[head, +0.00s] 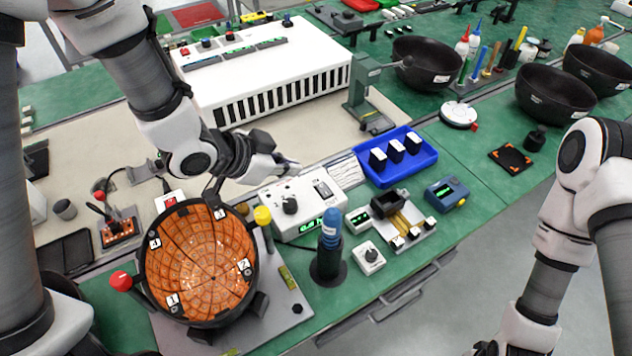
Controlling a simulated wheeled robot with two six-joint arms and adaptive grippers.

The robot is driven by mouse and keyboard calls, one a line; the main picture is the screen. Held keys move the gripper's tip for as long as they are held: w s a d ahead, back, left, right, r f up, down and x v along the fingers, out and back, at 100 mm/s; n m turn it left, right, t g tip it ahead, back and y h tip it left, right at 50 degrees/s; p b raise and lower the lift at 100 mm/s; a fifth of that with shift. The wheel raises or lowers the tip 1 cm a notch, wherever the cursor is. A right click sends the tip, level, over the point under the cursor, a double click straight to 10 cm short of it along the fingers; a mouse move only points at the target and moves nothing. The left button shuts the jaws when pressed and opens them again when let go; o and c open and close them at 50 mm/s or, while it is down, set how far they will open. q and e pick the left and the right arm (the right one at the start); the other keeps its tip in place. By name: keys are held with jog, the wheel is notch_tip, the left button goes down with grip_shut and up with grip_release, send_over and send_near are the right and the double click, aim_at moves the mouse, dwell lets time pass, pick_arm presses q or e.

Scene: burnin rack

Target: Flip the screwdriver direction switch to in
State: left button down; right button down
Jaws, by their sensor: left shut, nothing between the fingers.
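A white controller box (272,211) with a green lit display (311,225) stands on the bench in the middle. A blue-handled screwdriver (331,225) stands upright in a black holder (328,265) in front of the box. My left gripper (288,168) is shut and empty, just behind and above the box's back edge. Contact is unclear. My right gripper (487,349) barely shows at the bottom edge.
An orange-lined black bowl fixture (202,262) with red and yellow knobs stands left of the box. A blue tray (412,172) of black-and-white parts, a green press (362,95) and small modules (403,225) lie to the right. A large white vented unit (262,80) is behind.

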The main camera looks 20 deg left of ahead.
pick_arm(q)
jog(key=p, duration=0.1)
send_over(324, 189)
jog(key=f, duration=0.5)
jog(key=a+f, duration=0.1)
jog(key=f, duration=0.2)
jog(key=shift+s+f, duration=0.1)
jog(key=shift+s, duration=0.25)
jog(key=f, duration=0.3)
jog(key=shift+w+a, duration=0.2)
jog(key=shift+s+f, duration=0.1)
jog(key=shift+f, duration=0.25)
pick_arm(e)
jog(key=shift+w+a+r, duration=0.15)
jog(key=shift+w+r, duration=0.35)
jog(key=shift+w, duration=0.1)
